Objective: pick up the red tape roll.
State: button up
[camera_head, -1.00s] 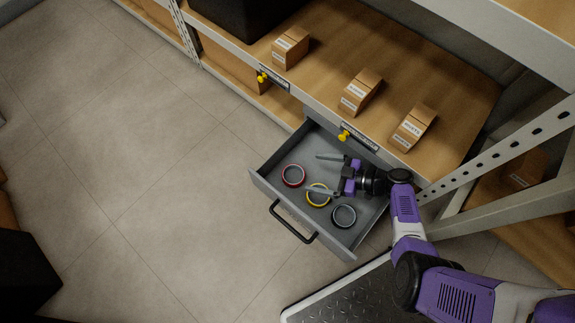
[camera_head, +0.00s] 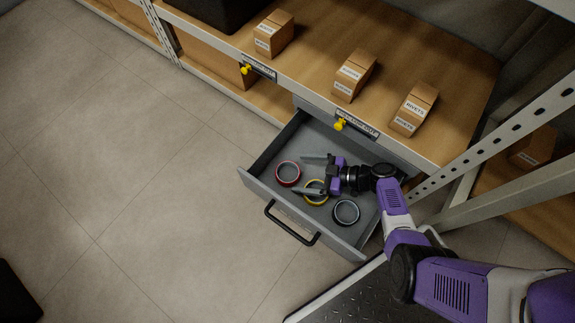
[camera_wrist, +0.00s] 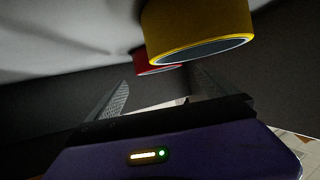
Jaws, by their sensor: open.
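The red tape roll (camera_head: 288,186) lies in the open grey drawer, near its left side. My gripper (camera_head: 297,173) is open and empty inside the drawer, its fingers pointing left at the red roll. The fingertips are close to the roll's right side; I cannot tell if they touch it. In the wrist view the red roll (camera_wrist: 158,70) shows ahead between the two fingers (camera_wrist: 160,79), partly hidden by the yellow roll. The yellow tape roll (camera_head: 316,204) lies beneath or beside the lower finger, which covers part of it.
A black tape roll (camera_head: 346,224) lies nearer the drawer's right side. The drawer's (camera_head: 262,198) front wall and black handle (camera_head: 290,226) stand at the lower left. The wooden shelf (camera_head: 440,70) overhangs the drawer's back, with a yellow knob (camera_head: 340,124) on its edge.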

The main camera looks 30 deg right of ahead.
aim_at(278, 172)
jog(key=b+x, duration=0.1)
jog(key=x, duration=0.2)
jog(key=b+x, duration=0.1)
jog(key=x, duration=0.2)
jog(key=shift+d+f, duration=0.15)
jog(key=shift+f, duration=0.05)
jog(key=shift+c, duration=0.3)
jog(key=c, duration=1.4)
